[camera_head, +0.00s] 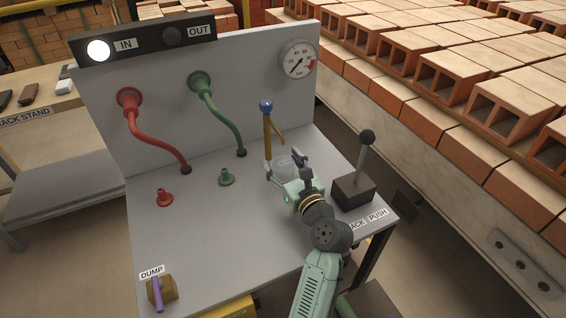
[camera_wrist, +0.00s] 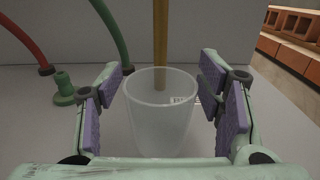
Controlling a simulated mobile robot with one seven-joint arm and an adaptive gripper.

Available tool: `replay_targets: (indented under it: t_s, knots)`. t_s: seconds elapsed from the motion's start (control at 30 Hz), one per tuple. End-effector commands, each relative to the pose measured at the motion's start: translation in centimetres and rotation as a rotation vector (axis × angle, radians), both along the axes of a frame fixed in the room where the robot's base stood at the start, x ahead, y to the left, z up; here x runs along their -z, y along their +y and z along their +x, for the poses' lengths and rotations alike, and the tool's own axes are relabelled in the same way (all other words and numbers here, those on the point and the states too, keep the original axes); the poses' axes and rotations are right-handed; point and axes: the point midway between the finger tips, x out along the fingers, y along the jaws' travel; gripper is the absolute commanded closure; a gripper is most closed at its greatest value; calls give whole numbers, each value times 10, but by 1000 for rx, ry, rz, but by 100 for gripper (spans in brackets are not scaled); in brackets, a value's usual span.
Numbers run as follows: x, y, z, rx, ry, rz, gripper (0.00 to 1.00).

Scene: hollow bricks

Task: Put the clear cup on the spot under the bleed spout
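The clear cup (camera_head: 284,164) stands upright on the grey bench in front of the brass bleed post (camera_head: 267,135), which has a blue knob and a slanted spout (camera_head: 278,133). In the wrist view the cup (camera_wrist: 161,112) is between my fingers, with the post (camera_wrist: 160,45) behind it. My gripper (camera_head: 284,163) is open around the cup. Its purple pads (camera_wrist: 231,110) stand apart from the cup's sides, with gaps showing at both sides. The spot under the spout cannot be made out. The cup's base is partly hidden by my gripper.
A black lever (camera_head: 365,155) on a dark block stands close to the right of my gripper. Red (camera_head: 164,198) and green (camera_head: 226,177) fittings stand on the left, below hoses. A purple-handled DUMP valve (camera_head: 160,290) is at front left. The front middle bench is clear.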

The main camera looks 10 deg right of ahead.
Motion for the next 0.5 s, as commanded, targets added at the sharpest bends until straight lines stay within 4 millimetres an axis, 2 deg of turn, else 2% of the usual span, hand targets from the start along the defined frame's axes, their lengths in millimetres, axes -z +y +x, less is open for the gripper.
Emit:
replay_targets:
  t_s: [0.37,0.5]
  knots:
    - [-3,0,0,0,-1,-1,34]
    - [0,-4,-15,2,0,1,34]
